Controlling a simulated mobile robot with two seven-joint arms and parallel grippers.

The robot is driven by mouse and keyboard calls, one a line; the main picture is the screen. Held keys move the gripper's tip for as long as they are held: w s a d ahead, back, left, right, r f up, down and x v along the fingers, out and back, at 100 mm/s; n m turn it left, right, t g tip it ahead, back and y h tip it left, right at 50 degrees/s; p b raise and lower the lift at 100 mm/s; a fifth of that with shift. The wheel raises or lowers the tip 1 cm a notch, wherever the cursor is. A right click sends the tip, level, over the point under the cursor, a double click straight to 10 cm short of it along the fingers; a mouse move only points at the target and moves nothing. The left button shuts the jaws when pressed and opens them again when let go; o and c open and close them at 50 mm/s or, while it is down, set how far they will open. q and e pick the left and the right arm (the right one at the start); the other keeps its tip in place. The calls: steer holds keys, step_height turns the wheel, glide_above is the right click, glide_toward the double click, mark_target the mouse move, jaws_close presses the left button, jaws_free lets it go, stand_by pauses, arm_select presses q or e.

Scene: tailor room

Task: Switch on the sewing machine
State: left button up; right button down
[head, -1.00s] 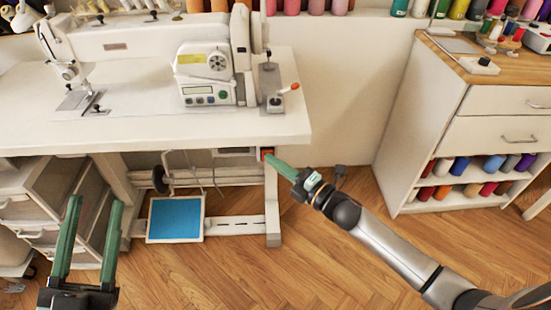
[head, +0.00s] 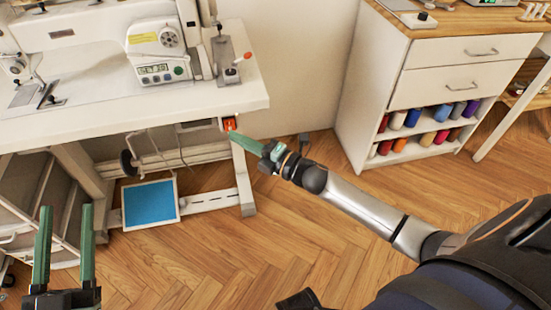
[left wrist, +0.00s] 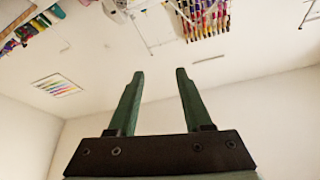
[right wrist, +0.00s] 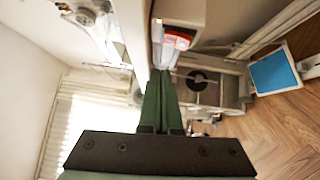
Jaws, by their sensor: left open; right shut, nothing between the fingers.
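The white sewing machine (head: 95,32) stands on a white table (head: 120,108). Its front panel (head: 160,72) has a small display and buttons. An orange-red switch (head: 229,123) sits under the table's right front corner; it also shows in the right wrist view (right wrist: 178,39). My right gripper (head: 232,134) is shut and empty, its tips just below and very close to the switch. I cannot tell whether they touch it. The shut fingers also show in the right wrist view (right wrist: 161,73). My left gripper (head: 65,208) is open and empty at the lower left, away from the machine; its fingers also show in the left wrist view (left wrist: 159,74).
A blue foot pedal (head: 150,204) lies between the table legs. Drawers (head: 30,190) stand under the table at left. A white cabinet (head: 445,85) with thread spools stands at right. The wooden floor (head: 200,260) in front is clear.

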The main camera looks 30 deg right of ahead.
arm_select(q)
step_height(320, 180, down, 10)
steer(key=w+n+g+y+p, duration=0.1)
steer(key=n+g+y, duration=0.1)
steer(key=g+y, duration=0.1)
steer(key=shift+w+a+n+g+p, duration=0.3)
steer(key=shift+a+g, duration=0.05)
steer(key=shift+g, duration=0.05)
arm_select(e)
steer(key=r+v, duration=0.1)
steer(key=v, duration=0.8)
steer(key=shift+s+d+r, duration=0.25)
steer(key=shift+s, duration=0.05)
